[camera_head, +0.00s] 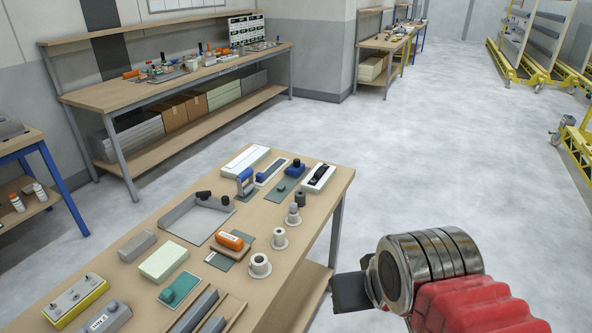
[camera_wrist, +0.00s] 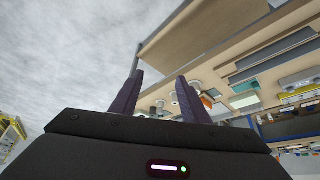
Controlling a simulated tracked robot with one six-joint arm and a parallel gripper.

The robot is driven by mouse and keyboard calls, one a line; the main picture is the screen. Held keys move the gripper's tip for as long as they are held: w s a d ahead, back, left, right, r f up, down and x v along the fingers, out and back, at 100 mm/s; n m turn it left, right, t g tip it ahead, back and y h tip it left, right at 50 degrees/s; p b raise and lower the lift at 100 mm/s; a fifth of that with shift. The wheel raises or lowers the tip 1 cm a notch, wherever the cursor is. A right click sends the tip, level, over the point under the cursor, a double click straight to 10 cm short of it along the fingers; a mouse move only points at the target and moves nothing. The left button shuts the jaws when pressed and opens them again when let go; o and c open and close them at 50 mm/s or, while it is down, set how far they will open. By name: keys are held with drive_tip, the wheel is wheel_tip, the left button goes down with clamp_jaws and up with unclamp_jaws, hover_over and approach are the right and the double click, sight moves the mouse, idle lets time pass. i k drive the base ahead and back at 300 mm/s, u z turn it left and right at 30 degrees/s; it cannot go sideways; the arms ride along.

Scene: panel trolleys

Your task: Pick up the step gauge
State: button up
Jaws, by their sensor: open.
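I cannot tell which item is the step gauge; several small tools stand on the wooden table (camera_head: 318,205) in the head view. Among them are grey cylinders on round flanges, including a stepped-looking one (camera_head: 294,214), and long grey bars (camera_head: 195,311) at the near edge. My gripper (camera_wrist: 160,76) is open and empty in the wrist view, its two dark fingers apart. In the head view my gripper (camera_head: 350,292) is right of the table, clear of all the tools; its fingers are partly hidden by my wrist.
A grey tray (camera_head: 185,224), an orange-handled tool (camera_head: 229,241) and a pale green block (camera_head: 163,261) crowd the table. A longer workbench (camera_head: 110,96) stands behind at the left. Yellow trolleys (camera_head: 535,72) stand far right. Open floor lies right of the table.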

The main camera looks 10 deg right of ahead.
sight(296, 168)
drive_tip(key=u, duration=4.05)
drive_tip(key=k, duration=0.95)
drive_tip(key=u, duration=0.05)
